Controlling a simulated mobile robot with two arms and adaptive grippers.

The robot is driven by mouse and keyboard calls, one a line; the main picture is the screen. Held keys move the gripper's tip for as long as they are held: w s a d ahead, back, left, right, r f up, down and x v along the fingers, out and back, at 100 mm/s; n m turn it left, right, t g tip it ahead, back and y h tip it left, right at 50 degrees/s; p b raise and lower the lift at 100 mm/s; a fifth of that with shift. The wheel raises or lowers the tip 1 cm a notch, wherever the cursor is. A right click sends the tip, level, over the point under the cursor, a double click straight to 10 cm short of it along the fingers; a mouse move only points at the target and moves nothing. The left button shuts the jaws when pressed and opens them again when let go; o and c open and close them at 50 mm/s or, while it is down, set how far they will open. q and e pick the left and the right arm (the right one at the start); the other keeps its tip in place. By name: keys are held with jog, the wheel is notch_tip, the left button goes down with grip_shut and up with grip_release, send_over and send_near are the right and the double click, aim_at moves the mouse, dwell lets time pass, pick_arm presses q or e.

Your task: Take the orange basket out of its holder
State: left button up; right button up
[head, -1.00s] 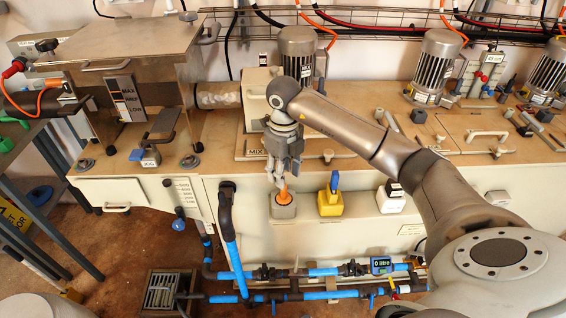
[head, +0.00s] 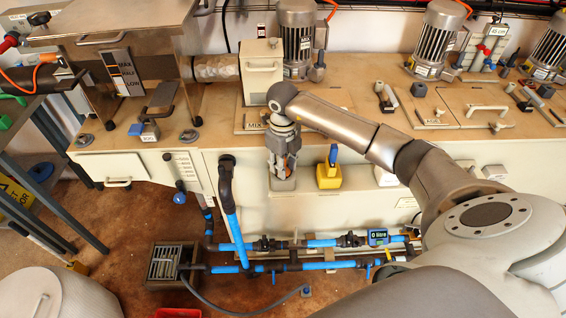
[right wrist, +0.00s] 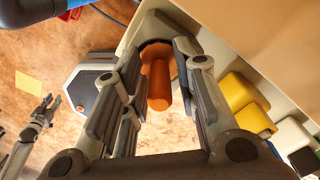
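The orange basket (right wrist: 158,85) shows in the right wrist view as an orange cylindrical handle with a wider round top end. It lies between the fingers of my right gripper (right wrist: 157,95), with gaps visible on both sides, so the gripper is open around it. In the head view my right gripper (head: 283,168) points down at the grey holder (head: 283,184) on the front of the machine and hides the basket. How deep the basket sits is hidden. My left gripper (right wrist: 47,108) shows small at the left of the right wrist view, its fingers apart and empty.
A yellow holder (head: 328,178) with a blue handle stands just right of the grey holder, and a white holder (head: 384,178) follows. Blue pipes (head: 320,266) run low in front of the machine. A floor drain (head: 168,264) lies at lower left.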

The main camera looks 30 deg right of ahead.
grip_shut()
jog(key=shift+r+p, duration=0.45)
jog(key=shift+r, duration=0.25)
dwell(0.3)
jog(key=shift+r+p, duration=2.1)
jog(key=shift+r, duration=1)
